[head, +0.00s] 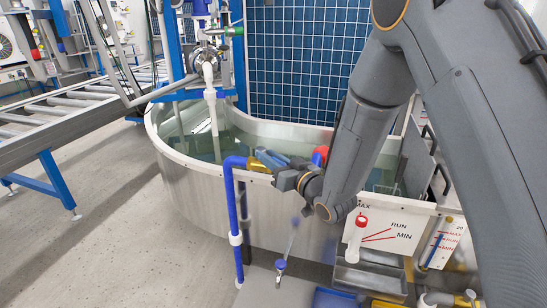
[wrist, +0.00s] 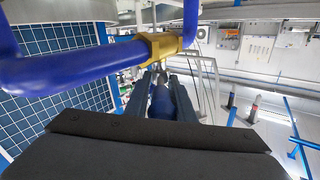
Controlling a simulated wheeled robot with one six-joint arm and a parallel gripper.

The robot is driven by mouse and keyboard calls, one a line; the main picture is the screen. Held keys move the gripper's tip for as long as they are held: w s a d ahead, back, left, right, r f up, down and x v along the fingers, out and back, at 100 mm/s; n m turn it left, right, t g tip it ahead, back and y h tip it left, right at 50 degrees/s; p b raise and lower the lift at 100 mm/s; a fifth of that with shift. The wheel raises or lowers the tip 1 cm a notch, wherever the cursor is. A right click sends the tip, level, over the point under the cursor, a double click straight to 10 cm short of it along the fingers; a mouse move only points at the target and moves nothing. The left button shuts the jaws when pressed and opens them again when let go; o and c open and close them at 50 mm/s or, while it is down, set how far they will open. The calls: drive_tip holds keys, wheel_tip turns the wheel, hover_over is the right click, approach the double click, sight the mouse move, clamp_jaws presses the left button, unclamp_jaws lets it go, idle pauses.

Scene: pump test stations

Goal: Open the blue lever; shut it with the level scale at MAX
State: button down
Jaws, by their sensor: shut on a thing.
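A brass-yellow valve (head: 259,167) sits on the blue pipe (head: 234,205) at the tank's front rim. In the wrist view the valve (wrist: 158,47) is just beyond my fingertips, and the blue lever (wrist: 162,106) lies between my fingers. My gripper (head: 270,160) is shut on the lever; in the wrist view my gripper (wrist: 165,85) points at the valve. In the head view my fingers mostly hide the lever. The level scale (head: 385,232) is on the tank front at right, marked MAX, RUN and MIN.
The oval steel tank (head: 185,175) holds water. A second scale board (head: 441,245) stands farther right. A small blue-topped fitting (head: 281,265) is in front of the tank. A roller conveyor (head: 70,105) runs at left, with open floor below it.

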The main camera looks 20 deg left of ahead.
drive_tip(key=shift+a+r, duration=0.25)
drive_tip(key=c, duration=1.9)
unclamp_jaws()
drive_tip(key=shift+o, duration=1.3)
drive_tip(key=shift+a+f, duration=0.2)
drive_tip(key=shift+d, duration=0.4)
drive_tip(key=shift+s+d, duration=0.15)
drive_tip(key=shift+d, duration=0.15)
drive_tip(key=v, duration=0.6)
drive_tip(key=shift+s+d, duration=0.25)
drive_tip(key=shift+s, duration=0.1)
